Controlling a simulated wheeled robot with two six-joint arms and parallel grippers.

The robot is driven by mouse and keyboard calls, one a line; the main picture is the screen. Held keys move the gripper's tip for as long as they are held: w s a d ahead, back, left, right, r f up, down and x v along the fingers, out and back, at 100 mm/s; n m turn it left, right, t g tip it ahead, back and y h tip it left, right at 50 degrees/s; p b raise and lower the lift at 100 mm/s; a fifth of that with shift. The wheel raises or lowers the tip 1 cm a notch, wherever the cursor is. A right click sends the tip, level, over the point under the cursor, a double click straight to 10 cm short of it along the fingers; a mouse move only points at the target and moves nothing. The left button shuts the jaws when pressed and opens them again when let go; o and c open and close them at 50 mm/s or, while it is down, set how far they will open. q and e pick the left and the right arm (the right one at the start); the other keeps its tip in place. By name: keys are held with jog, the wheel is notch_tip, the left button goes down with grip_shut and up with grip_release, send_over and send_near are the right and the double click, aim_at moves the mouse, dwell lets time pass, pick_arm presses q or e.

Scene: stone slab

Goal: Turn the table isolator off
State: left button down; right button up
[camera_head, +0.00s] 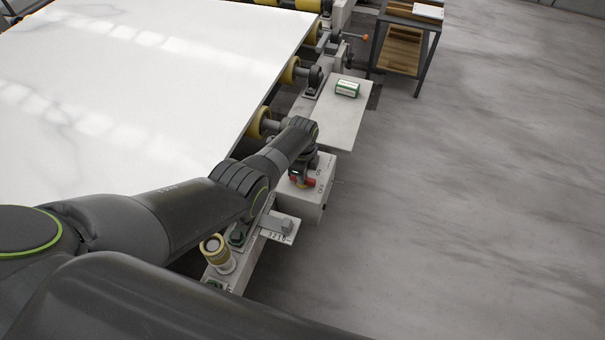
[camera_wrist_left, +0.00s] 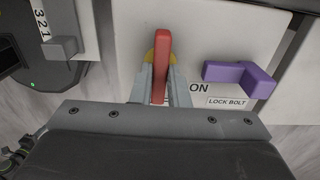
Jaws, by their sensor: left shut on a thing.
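The isolator is a pale box (camera_head: 311,204) on the side of the machine frame, with small lettering on its top. The word ON shows just right of the fingers; other lettering there is covered. The red handle also shows in the head view (camera_head: 307,181), partly under my wrist. My left gripper (camera_wrist_left: 159,84) is shut on the red handle, one finger on each side. My right gripper is not in view.
A purple lock bolt (camera_wrist_left: 240,78) sits right of the handle, above its label. A numbered plate with a grey slider (camera_wrist_left: 62,48) lies left. A green and white box (camera_head: 347,89) rests on a plate beyond. A white slab (camera_head: 130,90) on rollers fills the left; open floor lies right.

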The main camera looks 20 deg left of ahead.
pick_arm(q)
jog(key=c, duration=1.4)
grip_release()
jog(key=shift+r, duration=0.1)
jog(key=shift+r, duration=0.25)
notch_tip(320, 180, up, 8)
jog(key=p, duration=0.3)
jog(key=shift+f, duration=0.15)
notch_tip(320, 180, up, 9)
